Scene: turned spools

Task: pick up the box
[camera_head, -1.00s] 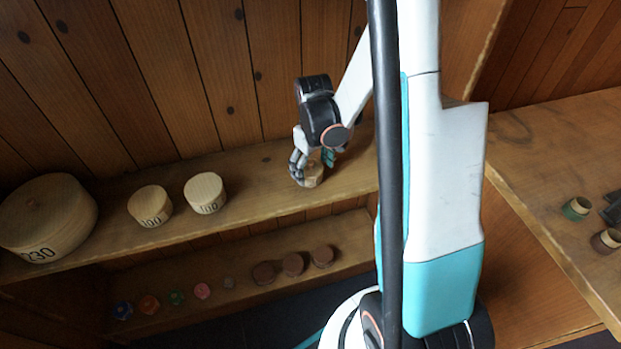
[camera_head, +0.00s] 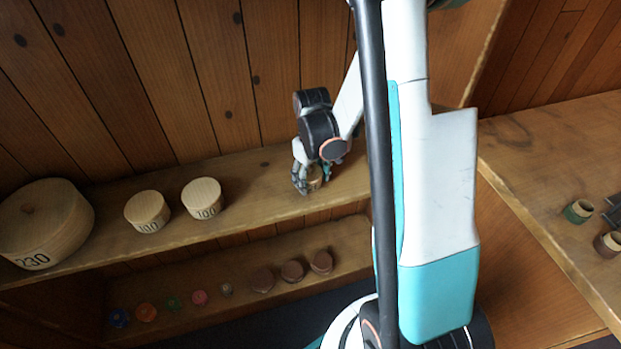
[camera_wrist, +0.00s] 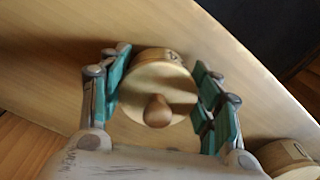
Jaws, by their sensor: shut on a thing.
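A small round wooden box (camera_wrist: 172,72) with a knobbed lid sits between the teal pads of my gripper (camera_wrist: 163,85) in the wrist view. The pads press on it from both sides. In the head view my gripper (camera_head: 310,181) is at the upper shelf's right part, and only a bit of the box (camera_head: 316,177) shows between its fingers. I cannot tell whether the box still touches the shelf.
The upper shelf (camera_head: 250,182) also holds two pale round boxes (camera_head: 147,211) (camera_head: 204,198) and a large one marked 230 (camera_head: 45,225) to the left. Brown round pieces (camera_head: 292,271) and small coloured ones (camera_head: 146,312) lie on the lower shelf. A wooden wall stands behind.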

